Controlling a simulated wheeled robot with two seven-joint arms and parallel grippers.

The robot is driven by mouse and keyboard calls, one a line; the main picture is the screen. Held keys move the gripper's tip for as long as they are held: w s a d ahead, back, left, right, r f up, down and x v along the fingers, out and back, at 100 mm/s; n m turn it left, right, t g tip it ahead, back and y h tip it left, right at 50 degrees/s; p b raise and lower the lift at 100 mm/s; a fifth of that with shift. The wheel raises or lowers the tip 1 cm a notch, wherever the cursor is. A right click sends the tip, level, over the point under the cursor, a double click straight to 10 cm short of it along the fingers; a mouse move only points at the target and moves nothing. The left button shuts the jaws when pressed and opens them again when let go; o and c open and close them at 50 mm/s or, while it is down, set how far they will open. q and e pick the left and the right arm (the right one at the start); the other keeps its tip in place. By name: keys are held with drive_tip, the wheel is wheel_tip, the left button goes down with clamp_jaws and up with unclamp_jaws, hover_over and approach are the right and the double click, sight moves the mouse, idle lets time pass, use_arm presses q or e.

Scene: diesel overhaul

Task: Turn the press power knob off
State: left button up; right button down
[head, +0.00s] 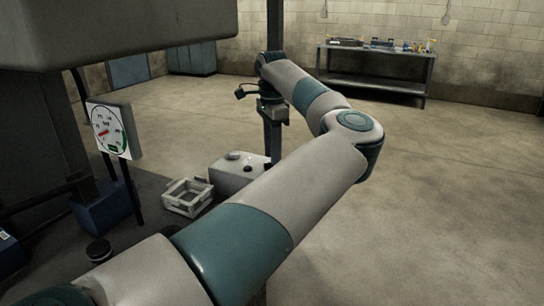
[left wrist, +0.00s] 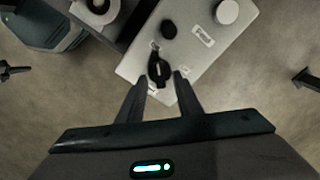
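The press power knob (left wrist: 158,68) is a black, elongated knob on a pale control box (left wrist: 132,66) in the left wrist view. Small labels sit around it, too small to read. My left gripper (left wrist: 161,80) is open. Its two dark fingers point toward the knob, which shows just beyond and between the fingertips. I cannot tell whether they touch it. In the head view my left arm bends back to the gripper (head: 271,112), small and dark, above and behind a pale box (head: 238,175). Its fingers are not clear there. My right gripper is not in view.
A black round button (left wrist: 169,28) and a pale round one (left wrist: 227,11) are on the same box. In the head view a dial gauge (head: 108,131) and a pale open crate (head: 188,197) stand at left. A workbench (head: 375,68) is at the back. The floor at right is clear.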

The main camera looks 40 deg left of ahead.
use_arm(q)
wheel_tip(320, 180, up, 16)
drive_tip(key=shift+f, duration=0.25)
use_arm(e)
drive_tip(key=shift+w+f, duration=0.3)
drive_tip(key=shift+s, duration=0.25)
